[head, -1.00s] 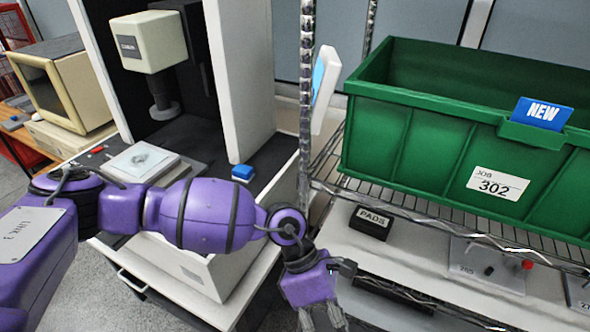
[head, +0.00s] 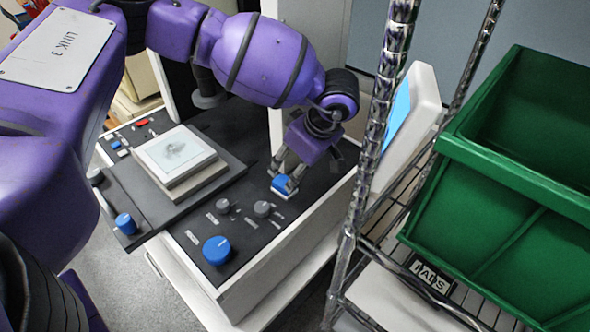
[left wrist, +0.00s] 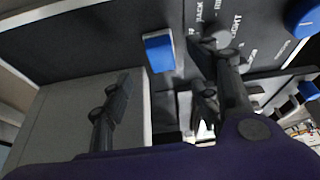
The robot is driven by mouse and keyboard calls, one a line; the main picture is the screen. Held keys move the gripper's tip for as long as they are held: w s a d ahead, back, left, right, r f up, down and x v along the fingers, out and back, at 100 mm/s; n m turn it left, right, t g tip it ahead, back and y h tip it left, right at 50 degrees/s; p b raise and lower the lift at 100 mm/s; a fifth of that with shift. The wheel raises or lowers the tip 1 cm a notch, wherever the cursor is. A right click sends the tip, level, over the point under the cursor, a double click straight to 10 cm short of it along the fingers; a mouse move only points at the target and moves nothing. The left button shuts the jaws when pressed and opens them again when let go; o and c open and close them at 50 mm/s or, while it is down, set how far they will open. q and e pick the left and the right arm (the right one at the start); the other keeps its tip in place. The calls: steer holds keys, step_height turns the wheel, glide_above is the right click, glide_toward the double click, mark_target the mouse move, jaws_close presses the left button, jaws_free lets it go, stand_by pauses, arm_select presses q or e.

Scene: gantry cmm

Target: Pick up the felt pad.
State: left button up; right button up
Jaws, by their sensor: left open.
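A small block with a blue top and a white edge, which looks like the felt pad (head: 284,184), lies on the dark top of the machine. In the left wrist view the same block (left wrist: 160,54) shows between my two fingers, farther off than the fingertips. My left gripper (head: 288,168) is open and points down just above the block in the head view. The fingers partly cover its far side, and I cannot tell whether they touch it. The open fingers also show in the left wrist view (left wrist: 164,66). My right gripper is not in view.
Grey knobs (head: 262,209) and a blue knob (head: 217,250) stand nearby on the machine's panel. A square stage (head: 178,162) is to the left. A metal rack post (head: 375,130), a screen (head: 400,117) and a green bin (head: 500,205) are on the right.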

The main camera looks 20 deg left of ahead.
mark_target(285, 181)
arm_select(q)
steer(key=x, duration=0.3)
steer(key=shift+s+a, duration=0.15)
steer(key=shift+s, duration=0.2)
steer(key=x, duration=0.4)
steer(key=shift+w, duration=0.35)
steer(key=shift+a+f, duration=0.1)
steer(key=shift+f, duration=0.1)
steer(key=c, duration=1.2)
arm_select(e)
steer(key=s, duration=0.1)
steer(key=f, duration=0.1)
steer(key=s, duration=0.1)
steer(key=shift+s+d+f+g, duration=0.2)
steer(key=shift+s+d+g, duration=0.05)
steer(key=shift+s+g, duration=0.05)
